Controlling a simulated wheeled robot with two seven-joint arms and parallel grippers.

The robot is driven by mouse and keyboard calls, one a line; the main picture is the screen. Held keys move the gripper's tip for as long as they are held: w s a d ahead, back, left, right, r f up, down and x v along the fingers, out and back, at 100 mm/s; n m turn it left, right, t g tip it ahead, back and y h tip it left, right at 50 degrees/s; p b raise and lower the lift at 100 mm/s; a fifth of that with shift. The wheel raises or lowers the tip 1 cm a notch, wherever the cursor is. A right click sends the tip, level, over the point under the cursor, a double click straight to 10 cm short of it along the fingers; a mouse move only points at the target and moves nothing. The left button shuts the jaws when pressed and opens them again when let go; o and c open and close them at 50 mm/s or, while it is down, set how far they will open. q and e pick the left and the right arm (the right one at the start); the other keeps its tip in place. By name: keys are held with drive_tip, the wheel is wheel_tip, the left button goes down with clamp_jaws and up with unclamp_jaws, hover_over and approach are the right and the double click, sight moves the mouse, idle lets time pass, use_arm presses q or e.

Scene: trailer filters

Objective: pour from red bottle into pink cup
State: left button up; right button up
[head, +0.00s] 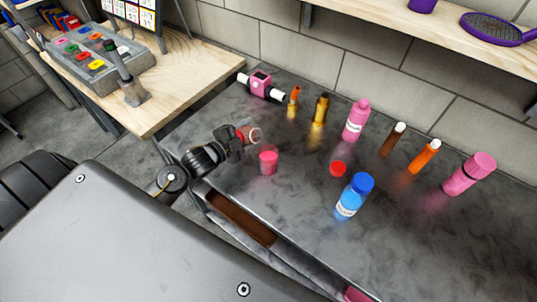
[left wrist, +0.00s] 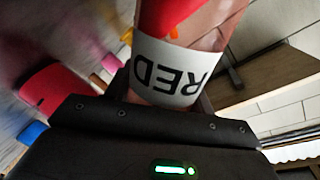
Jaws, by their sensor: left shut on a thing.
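My left gripper (head: 238,138) is shut on the red bottle (head: 246,132), above the front left part of the grey table. The bottle is tilted well over, its open end to the right. Its white label reading RED (left wrist: 172,72) and red contents (left wrist: 165,15) fill the upper left wrist view. The pink cup (head: 268,161) stands upright on the table, just below and right of the bottle; I cannot tell whether the mouth is over it. No stream shows. My right gripper is not in view.
A red cap (head: 337,168) lies right of the cup. A blue bottle (head: 354,196) stands nearer the front edge. A pink bottle (head: 356,120), an orange bottle (head: 424,155) and other containers stand behind and right. A wooden table (head: 150,105) adjoins at left.

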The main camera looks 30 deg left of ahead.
sight(242, 129)
use_arm(q)
drive_tip(key=shift+r, duration=0.1)
drive_tip(key=shift+w+a+r+m+b, duration=0.1)
drive_tip(key=shift+a+r+m+b, duration=0.2)
drive_tip(key=shift+m, duration=0.4)
idle(1.7)
drive_tip(key=shift+r+m+y, duration=0.5)
drive_tip(key=shift+r+m, duration=0.05)
drive_tip(key=shift+m, duration=0.25)
idle(1.7)
drive_tip(key=shift+d+r+m, duration=0.35)
drive_tip(key=shift+r+m, duration=0.45)
drive_tip(key=shift+m, duration=0.1)
idle(2.1)
